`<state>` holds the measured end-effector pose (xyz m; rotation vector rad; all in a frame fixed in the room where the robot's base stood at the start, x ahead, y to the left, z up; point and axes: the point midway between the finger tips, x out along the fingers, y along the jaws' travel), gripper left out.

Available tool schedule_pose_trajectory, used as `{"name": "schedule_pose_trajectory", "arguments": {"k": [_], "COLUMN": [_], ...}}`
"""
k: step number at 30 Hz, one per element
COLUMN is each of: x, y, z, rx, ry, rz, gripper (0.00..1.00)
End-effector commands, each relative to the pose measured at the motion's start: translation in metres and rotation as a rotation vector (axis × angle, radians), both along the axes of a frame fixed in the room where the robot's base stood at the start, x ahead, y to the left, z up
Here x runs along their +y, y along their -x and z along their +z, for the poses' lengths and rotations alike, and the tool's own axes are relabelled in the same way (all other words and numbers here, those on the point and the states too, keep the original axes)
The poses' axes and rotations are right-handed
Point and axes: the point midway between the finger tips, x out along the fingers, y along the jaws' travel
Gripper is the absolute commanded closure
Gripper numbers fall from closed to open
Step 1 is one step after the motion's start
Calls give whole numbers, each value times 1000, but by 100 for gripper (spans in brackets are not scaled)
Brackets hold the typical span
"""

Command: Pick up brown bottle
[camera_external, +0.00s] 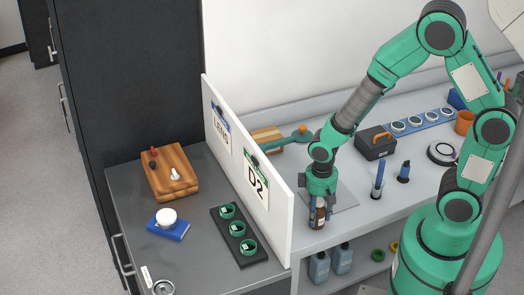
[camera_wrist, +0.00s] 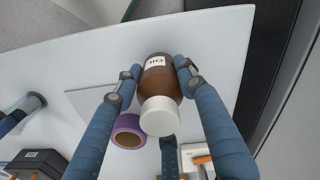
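The brown bottle (camera_wrist: 158,76) has a white cap (camera_wrist: 160,115) and a white label reading "OIL". In the wrist view it sits between the blue fingers of my gripper (camera_wrist: 158,68), whose tips appear to touch it on both sides. In the external view the brown bottle (camera_external: 319,218) is upright below my green gripper (camera_external: 319,205), close to the counter's front edge. The fingers cover part of it. I cannot tell whether its base touches the counter.
A white partition (camera_external: 275,218) marked "D2" stands just left of my gripper. A purple ring (camera_wrist: 128,131) lies near the bottle in the wrist view. Blue bottles (camera_external: 342,258) stand on the shelf below.

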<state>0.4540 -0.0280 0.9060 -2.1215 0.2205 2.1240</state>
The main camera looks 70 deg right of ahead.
Motion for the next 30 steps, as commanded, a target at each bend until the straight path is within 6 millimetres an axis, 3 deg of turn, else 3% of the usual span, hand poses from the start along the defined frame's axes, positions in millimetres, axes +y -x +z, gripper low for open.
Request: {"name": "schedule_pose_trajectory", "arguments": {"k": [13,22,30], "x": [0,0,3], "y": [-1,-1,50], "z": [6,39,42], "rx": [-2,-2,0], "ry": [0,0,0], "rz": [0,0,0], "gripper": [92,92,92]}}
